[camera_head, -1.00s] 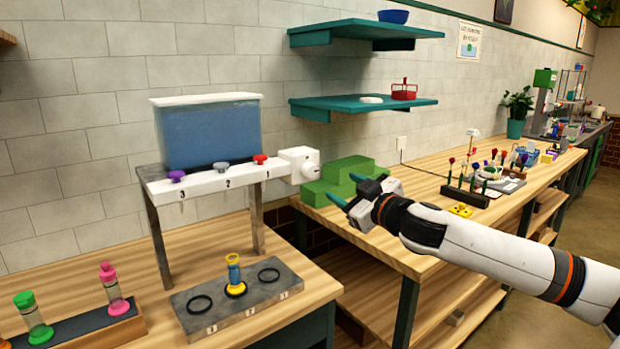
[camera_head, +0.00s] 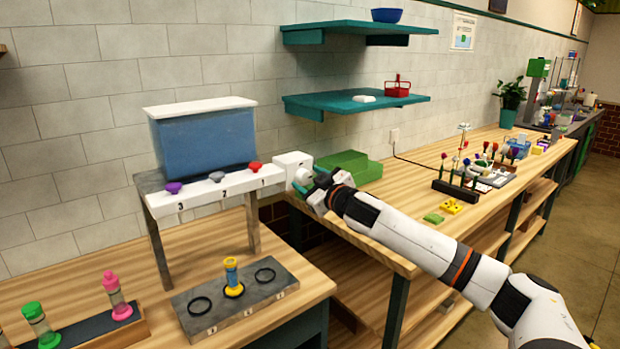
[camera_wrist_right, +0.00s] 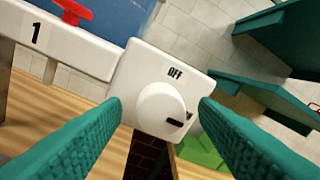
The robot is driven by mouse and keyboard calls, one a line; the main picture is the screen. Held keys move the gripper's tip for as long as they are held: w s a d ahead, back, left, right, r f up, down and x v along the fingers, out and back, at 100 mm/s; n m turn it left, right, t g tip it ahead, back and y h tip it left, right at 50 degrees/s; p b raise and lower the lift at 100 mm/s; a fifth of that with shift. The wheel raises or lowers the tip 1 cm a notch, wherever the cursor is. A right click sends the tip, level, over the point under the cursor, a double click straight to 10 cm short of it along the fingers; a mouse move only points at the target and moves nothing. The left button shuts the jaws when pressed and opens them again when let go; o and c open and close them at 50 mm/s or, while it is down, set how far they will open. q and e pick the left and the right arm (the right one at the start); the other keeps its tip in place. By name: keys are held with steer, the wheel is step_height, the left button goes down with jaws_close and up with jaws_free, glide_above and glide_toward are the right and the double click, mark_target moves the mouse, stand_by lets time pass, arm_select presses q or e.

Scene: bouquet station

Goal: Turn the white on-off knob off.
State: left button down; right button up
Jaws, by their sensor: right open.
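The white on-off knob (camera_wrist_right: 158,106) is a round dial on the front of a white box (camera_head: 291,160), at the right end of the dispenser rail. In the right wrist view, OFF is printed above the knob. A second label at its lower right is mostly hidden by a finger, and the knob's black mark (camera_wrist_right: 175,123) points towards it. My right gripper (camera_head: 309,184) is open, with its teal fingers on either side of the knob in the wrist view. I cannot tell whether they touch it. My left gripper is not in view.
The rail carries purple, grey and red knobs beside a blue water tank (camera_head: 205,140). Green blocks (camera_head: 358,166) stand just right of the white box. A teal shelf (camera_head: 350,104) hangs above. A grey holder (camera_head: 205,318) with a yellow-blue vial stands below on the table.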

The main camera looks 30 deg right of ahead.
steer(key=c, duration=1)
steer(key=shift+n, duration=0.4)
steer(key=n+p, duration=0.1)
steer(key=n, duration=0.1)
steer(key=shift+n, duration=0.4)
steer(key=n+p, duration=0.2)
steer(key=n, duration=0.3)
steer(key=shift+n+t, duration=0.3)
steer(key=shift+n, duration=0.1)
steer(key=n+y+p, duration=0.1)
steer(key=n, duration=0.3)
steer(key=shift+f+n, duration=0.15)
steer(key=shift+n, duration=0.25)
steer(key=n, duration=0.4)
steer(key=shift+d+p, duration=0.1)
steer(key=shift+p, duration=0.2)
steer(key=shift+f+n+y, duration=0.1)
steer(key=shift+n+y, duration=0.2)
steer(key=shift+n, duration=0.2)
